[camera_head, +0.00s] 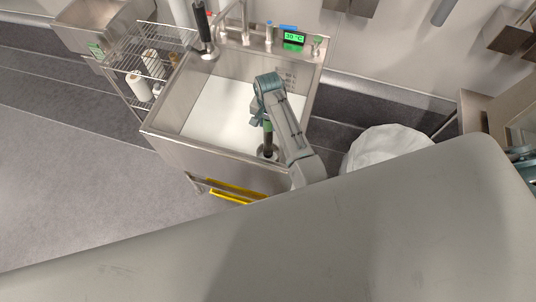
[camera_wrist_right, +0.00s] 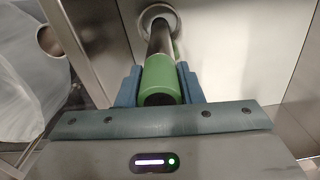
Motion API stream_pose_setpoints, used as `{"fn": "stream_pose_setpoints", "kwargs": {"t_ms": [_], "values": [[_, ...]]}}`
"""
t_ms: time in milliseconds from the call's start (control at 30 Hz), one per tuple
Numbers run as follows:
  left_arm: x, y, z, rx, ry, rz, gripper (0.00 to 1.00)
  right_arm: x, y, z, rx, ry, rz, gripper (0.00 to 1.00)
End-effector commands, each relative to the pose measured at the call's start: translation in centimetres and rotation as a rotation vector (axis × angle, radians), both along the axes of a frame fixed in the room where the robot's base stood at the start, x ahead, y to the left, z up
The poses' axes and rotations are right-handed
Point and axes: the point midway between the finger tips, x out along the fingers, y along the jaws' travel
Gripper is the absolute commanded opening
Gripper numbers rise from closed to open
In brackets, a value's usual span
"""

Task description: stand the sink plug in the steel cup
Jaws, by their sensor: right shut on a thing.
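The sink plug has a green handle (camera_wrist_right: 160,78) and a dark shaft. In the right wrist view the handle is between the fingers of my right gripper (camera_wrist_right: 158,88), which is shut on it. I cannot clearly pick out the steel cup. My left gripper is not in view.
A wire rack (camera_head: 122,62) with rolls stands at left. A white bag-lined bin (camera_head: 385,148) stands at right. The sink's left floor is clear.

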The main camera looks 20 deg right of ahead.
Motion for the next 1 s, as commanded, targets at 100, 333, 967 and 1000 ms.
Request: {"fn": "stream_pose_setpoints", "kwargs": {"t_ms": [100, 333, 967, 1000], "values": [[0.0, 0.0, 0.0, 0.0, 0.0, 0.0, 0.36, 0.0, 0.0, 1.3, 0.001, -0.002, 0.0, 0.0], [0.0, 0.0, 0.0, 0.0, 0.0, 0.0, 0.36, 0.1, 0.0, 3.6, 0.0, -0.003, 0.0, 0.0], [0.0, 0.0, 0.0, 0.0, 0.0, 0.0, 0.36, 0.0, 0.0, 6.9, -0.001, -0.001, 0.0, 0.0], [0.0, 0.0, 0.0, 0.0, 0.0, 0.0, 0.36, 0.0, 0.0, 6.9, -0.001, -0.001, 0.0, 0.0]]}}
